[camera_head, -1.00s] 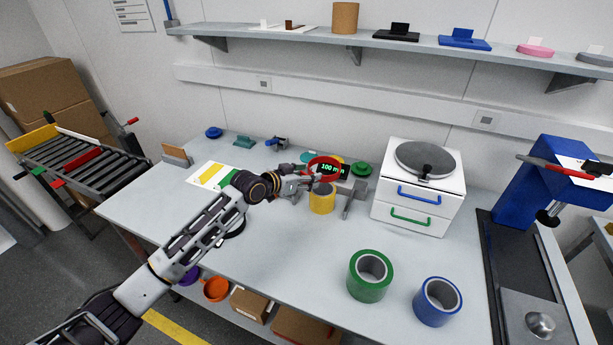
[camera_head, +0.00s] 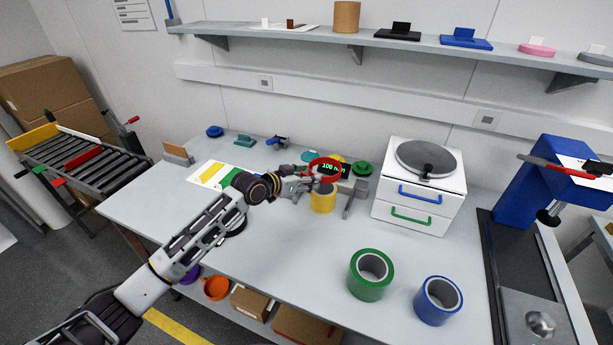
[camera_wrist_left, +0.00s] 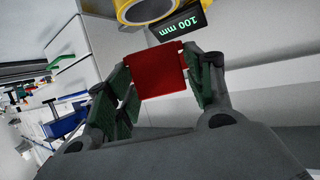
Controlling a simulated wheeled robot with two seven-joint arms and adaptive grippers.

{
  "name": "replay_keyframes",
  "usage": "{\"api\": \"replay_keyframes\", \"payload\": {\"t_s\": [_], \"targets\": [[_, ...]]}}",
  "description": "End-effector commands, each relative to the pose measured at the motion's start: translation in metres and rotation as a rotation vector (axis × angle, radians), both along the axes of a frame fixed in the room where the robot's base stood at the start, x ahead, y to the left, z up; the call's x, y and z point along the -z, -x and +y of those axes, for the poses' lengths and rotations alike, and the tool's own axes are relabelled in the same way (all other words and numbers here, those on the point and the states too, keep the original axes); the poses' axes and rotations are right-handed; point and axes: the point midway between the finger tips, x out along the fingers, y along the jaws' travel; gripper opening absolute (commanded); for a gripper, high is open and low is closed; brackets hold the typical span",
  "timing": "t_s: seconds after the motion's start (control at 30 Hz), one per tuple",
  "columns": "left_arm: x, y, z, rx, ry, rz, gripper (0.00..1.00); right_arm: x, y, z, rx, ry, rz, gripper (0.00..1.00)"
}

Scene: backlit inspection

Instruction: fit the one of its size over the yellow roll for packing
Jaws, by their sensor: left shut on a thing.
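A red ring (camera_head: 325,179) is held by its near left side in my left gripper (camera_head: 305,183). In the left wrist view the red ring (camera_wrist_left: 160,74) shows as a red band between the two fingers. The yellow roll (camera_head: 322,203) stands upright on the bench just below the ring in the head view. Its hollow top (camera_wrist_left: 150,11) shows at the upper edge of the left wrist view, apart from the red band. I cannot tell whether the ring is centred over the roll. My right gripper is not in view.
A dark display (camera_head: 346,169) reading 100 mm stands behind the roll. A green roll (camera_head: 369,276) and a blue roll (camera_head: 437,302) stand at the front right. A white drawer unit (camera_head: 417,200) is to the right. The bench's front middle is clear.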

Motion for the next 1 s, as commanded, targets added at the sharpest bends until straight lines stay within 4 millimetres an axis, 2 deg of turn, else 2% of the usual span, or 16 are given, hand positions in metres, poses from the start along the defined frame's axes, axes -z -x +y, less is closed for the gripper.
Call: {"api": "replay_keyframes", "payload": {"t_s": [0.1, 0.6, 1.0], "targets": [[0.012, 0.0, 0.0, 0.0, -0.001, 0.001, 0.36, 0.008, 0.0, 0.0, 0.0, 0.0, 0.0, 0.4], [0.045, 0.0, 0.0, -0.001, -0.001, 0.001, 0.36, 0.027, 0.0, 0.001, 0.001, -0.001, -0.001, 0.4], [0.05, 0.0, 0.0, 0.0, -0.001, 0.001, 0.36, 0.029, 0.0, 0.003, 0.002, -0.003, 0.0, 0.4]]}}
